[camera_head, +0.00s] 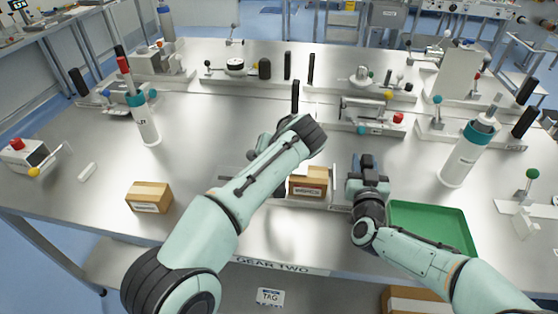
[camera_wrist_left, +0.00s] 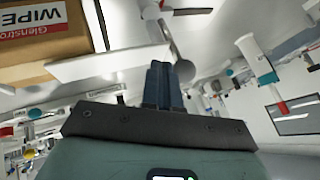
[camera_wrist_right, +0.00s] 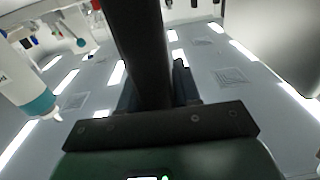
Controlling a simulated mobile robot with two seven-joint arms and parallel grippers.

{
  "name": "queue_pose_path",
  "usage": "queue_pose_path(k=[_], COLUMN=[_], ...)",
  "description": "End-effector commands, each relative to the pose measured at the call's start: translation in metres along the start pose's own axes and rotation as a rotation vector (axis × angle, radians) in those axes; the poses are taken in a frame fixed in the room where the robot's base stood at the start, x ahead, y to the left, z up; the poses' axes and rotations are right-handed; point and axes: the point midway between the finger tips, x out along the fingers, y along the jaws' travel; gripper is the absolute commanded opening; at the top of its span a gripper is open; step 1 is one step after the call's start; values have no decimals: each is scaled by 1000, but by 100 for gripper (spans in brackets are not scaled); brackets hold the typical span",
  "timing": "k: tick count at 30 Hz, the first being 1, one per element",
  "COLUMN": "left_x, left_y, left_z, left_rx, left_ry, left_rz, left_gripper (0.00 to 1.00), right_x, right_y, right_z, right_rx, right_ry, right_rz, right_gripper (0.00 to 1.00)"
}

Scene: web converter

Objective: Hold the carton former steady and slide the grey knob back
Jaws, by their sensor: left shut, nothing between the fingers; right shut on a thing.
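The carton former, a low metal fixture with a pale front plate (camera_head: 305,203), stands near the table's front middle. A brown labelled carton (camera_head: 310,182) sits in it; the carton fills the upper left of the left wrist view (camera_wrist_left: 35,65). In that view my left gripper (camera_wrist_left: 160,75) is shut and empty, its fingertips beside a rounded grey knob (camera_wrist_left: 184,70). Whether they touch cannot be told. My left arm hides this area in the head view. My right gripper (camera_head: 366,165), right of the carton, is shut on a thick dark bar (camera_wrist_right: 140,45).
A green tray (camera_head: 455,250) lies right of my right gripper. Another carton (camera_head: 149,197) sits at left. Teal-topped bottles (camera_head: 461,160) stand on both sides, and several small fixtures line the back. The table's left middle is mostly clear.

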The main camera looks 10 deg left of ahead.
Motion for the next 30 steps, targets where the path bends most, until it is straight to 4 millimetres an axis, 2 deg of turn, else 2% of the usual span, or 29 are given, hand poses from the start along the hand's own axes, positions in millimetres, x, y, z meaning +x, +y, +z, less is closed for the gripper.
queue_pose_path(k=[1,14,17,24,30], left_x=[2,3,9,34,43], left_y=[-3,-7,-21,-75,-94], left_z=[0,0,2,13,17], left_rx=[-1,0,-2,-5,-2], left_ry=[-1,-1,-2,-5,-4], left_rz=[0,0,-2,-7,-7], left_gripper=[0,0,0,0,0], right_x=[-1,-1,-1,-1,-1], right_y=[2,2,2,2,2], right_z=[15,15,15,16,16], right_rx=[-2,-2,-2,-1,-2], right_ry=[-34,-34,-34,-34,-34], right_rz=[1,1,1,2,2], right_gripper=[0,0,0,0,0])
